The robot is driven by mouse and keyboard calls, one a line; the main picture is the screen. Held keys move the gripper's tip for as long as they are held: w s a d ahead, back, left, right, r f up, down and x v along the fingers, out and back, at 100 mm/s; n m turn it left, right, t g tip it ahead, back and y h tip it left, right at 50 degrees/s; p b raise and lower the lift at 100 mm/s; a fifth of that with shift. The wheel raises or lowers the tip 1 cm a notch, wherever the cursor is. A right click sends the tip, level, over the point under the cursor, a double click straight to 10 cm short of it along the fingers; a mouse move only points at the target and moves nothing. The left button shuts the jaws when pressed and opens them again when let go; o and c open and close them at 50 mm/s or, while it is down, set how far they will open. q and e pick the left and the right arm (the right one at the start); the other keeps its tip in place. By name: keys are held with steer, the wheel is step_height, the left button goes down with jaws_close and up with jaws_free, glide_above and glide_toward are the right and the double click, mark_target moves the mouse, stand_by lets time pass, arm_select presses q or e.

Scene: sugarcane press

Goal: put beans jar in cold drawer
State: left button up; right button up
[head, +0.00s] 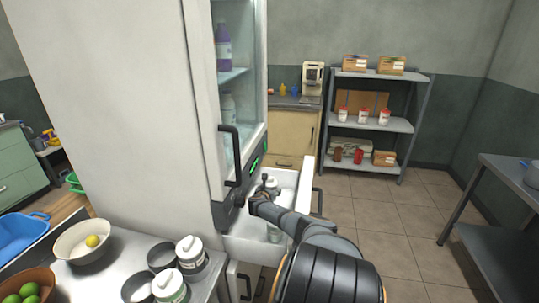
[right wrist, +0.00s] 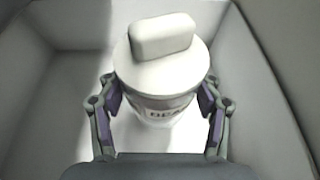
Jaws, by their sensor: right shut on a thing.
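The beans jar (right wrist: 160,60) is white with a broad lid and a raised knob. Part of its label, "BEA", shows in the right wrist view. My right gripper (right wrist: 160,112) is shut on the jar, one finger on each side. In the head view my right gripper (head: 262,192) reaches into the open cold drawer (head: 304,190) below the glass-door fridge. The drawer walls (right wrist: 268,80) surround the jar on the sides. I cannot tell whether the jar touches the drawer floor. My left gripper is not in view.
The fridge door handle (head: 231,155) is just left of my right arm. White jars (head: 190,250) and dark round containers stand on the counter (head: 105,275) at lower left, beside a bowl (head: 83,241). A shelf rack (head: 375,122) stands at the back. The tiled floor on the right is clear.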

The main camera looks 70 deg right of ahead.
step_height(320, 180, down, 3)
steer(key=shift+b, duration=0.6)
steer(key=shift+w+d+f, duration=0.1)
steer(key=shift+f, duration=0.05)
steer(key=shift+f, duration=0.1)
steer(key=shift+f+b, duration=0.45)
steer(key=shift+f, duration=0.05)
steer(key=o, duration=1.5)
